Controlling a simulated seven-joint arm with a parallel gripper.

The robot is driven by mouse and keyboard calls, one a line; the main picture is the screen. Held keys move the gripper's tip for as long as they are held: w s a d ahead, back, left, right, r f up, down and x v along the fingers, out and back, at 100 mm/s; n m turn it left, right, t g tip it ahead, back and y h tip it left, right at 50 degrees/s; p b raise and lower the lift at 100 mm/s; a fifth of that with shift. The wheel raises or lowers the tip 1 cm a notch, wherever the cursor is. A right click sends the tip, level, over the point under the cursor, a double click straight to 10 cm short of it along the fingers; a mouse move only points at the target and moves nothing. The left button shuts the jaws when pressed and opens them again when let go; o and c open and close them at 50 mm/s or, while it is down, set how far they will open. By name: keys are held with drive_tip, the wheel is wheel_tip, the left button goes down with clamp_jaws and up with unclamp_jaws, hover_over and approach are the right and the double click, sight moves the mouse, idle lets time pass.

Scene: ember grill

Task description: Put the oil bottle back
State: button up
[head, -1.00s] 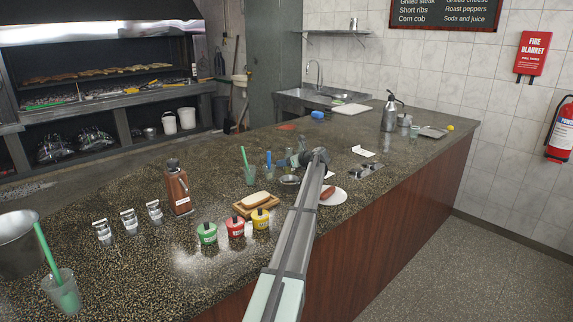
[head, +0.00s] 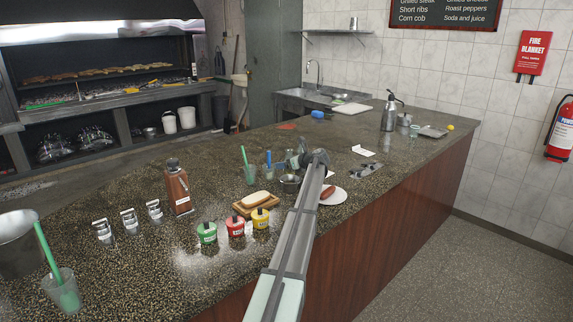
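My arm reaches from the front edge over the counter, and my gripper (head: 297,160) is at its far end, near a metal bowl and a plate. The wrist hides much of the gripper, so I cannot tell whether its fingers are open or hold something. A small greyish-green upright shape shows beside it, too small to identify. No bottle is clearly marked as oil. A steel can with a spout (head: 390,112) stands upright farther back on the right. Both are apart from my gripper.
Green, red and yellow tubs (head: 235,226) stand near the front edge, by a wooden board (head: 240,210) with bread. A cup (head: 250,174), metal bowl (head: 290,183) and plate with sausage (head: 341,196) surround the arm. Metal holders (head: 129,221) stand left. The right-front counter is clear.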

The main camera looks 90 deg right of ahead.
drive_tip(key=v, duration=1.2)
drive_tip(key=shift+r, duration=0.15)
